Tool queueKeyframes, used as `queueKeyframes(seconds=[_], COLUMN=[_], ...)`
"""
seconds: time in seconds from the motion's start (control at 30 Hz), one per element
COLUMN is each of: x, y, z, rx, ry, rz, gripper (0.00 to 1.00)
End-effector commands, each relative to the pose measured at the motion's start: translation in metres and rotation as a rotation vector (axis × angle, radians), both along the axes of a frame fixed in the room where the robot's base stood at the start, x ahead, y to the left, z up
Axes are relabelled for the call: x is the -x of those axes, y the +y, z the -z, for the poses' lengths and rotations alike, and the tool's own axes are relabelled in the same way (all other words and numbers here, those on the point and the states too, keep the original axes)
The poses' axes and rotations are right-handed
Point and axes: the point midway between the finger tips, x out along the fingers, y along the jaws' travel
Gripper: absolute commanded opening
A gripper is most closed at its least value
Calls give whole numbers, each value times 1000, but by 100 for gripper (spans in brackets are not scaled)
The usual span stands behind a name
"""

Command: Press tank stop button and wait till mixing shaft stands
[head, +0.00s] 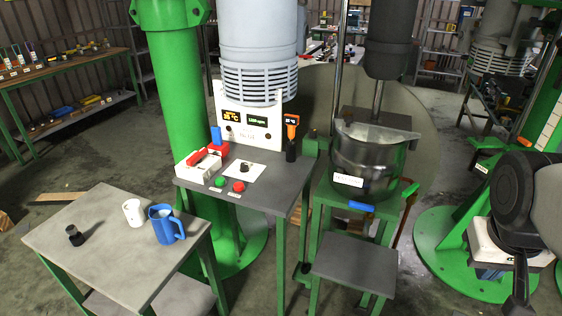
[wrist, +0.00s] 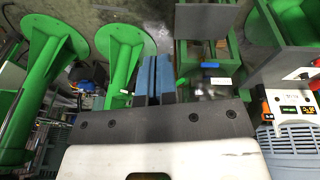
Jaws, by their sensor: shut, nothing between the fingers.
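The control table (head: 265,198) carries a red button (head: 239,186) and a green button (head: 220,181), side by side with small labels. The steel tank (head: 365,172) stands to their right under a partial lid. A thin metal shaft (head: 378,98) comes down from the dark housing into it; whether it turns cannot be told. My gripper (wrist: 155,76) shows in the wrist view with its blue fingers shut and nothing between them. It is away from the buttons. The panel (head: 250,128) has two lit displays, one ending in °C and one in rpm.
A black knob (head: 246,168) and a red-and-white device (head: 202,162) sit near the buttons. An orange-topped tool (head: 291,135) stands at the table's right side. A side table (head: 110,245) holds a blue jug (head: 165,224) and a white cup (head: 133,212). Green columns stand around.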

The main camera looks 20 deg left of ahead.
Motion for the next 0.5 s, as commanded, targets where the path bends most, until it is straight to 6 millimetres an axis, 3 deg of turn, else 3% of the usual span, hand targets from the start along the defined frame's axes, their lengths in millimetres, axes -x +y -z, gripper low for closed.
queueKeyframes(seconds=[0.5], x=[-87], y=[45], z=[-16], rx=[148], ry=[33], rz=[-255], gripper=[0])
